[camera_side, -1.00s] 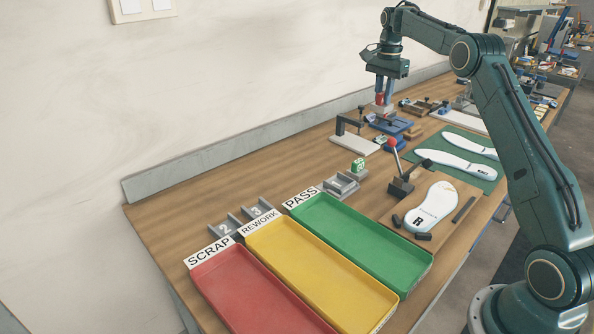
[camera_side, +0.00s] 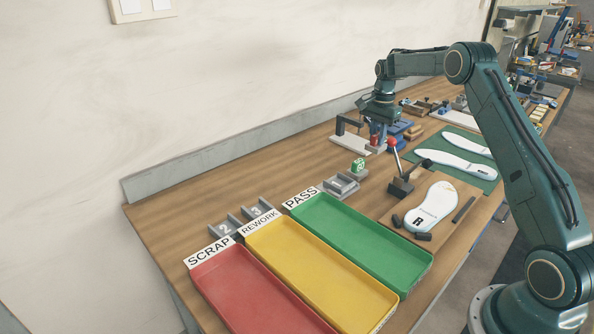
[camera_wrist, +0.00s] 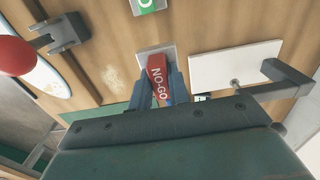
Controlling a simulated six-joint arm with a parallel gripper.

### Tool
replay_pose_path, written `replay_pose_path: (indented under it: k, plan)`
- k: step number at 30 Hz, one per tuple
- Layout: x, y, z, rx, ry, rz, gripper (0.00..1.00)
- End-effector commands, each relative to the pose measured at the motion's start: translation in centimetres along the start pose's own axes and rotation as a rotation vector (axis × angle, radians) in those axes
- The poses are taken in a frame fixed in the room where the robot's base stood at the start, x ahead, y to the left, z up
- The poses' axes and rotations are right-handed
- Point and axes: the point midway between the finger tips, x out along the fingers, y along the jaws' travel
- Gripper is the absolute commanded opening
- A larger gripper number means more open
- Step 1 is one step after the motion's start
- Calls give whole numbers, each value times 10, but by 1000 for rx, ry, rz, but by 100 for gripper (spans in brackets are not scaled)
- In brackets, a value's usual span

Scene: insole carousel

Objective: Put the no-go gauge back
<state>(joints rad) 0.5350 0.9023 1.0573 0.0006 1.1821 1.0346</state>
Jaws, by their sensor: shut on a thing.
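The no-go gauge (camera_wrist: 157,80) is a red block marked NO-GO with a grey plate end. My gripper (camera_wrist: 160,92) is shut on it, with a blue finger on either side. In the side view my gripper (camera_side: 377,138) points down and holds the gauge (camera_side: 374,139) low over the bench beside a white plate. I cannot tell whether the gauge touches the bench. The green go gauge (camera_side: 358,167) stands nearer the trays, by a grey slotted holder (camera_side: 341,186). Part of the go gauge also shows at the top of the wrist view (camera_wrist: 147,4).
The white plate (camera_side: 349,146) carries a dark arm. A red-knobbed lever clamp (camera_side: 402,184) stands close on the near side. Green (camera_side: 350,231), yellow and red trays lie in front. White insoles (camera_side: 456,164) lie on a green mat. Bare wood lies between the white plate and go gauge.

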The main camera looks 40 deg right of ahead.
Motion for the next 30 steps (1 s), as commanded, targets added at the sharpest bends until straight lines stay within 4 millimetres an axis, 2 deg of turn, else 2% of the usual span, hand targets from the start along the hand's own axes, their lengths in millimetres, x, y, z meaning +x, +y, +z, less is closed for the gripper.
replay_pose_path:
  k: [5,18,30]
  plan:
    - [4,0,0,0,-1,1,0]
    - [54,0,0,0,0,0,0]
    - [57,0,0,0,0,-1,0]
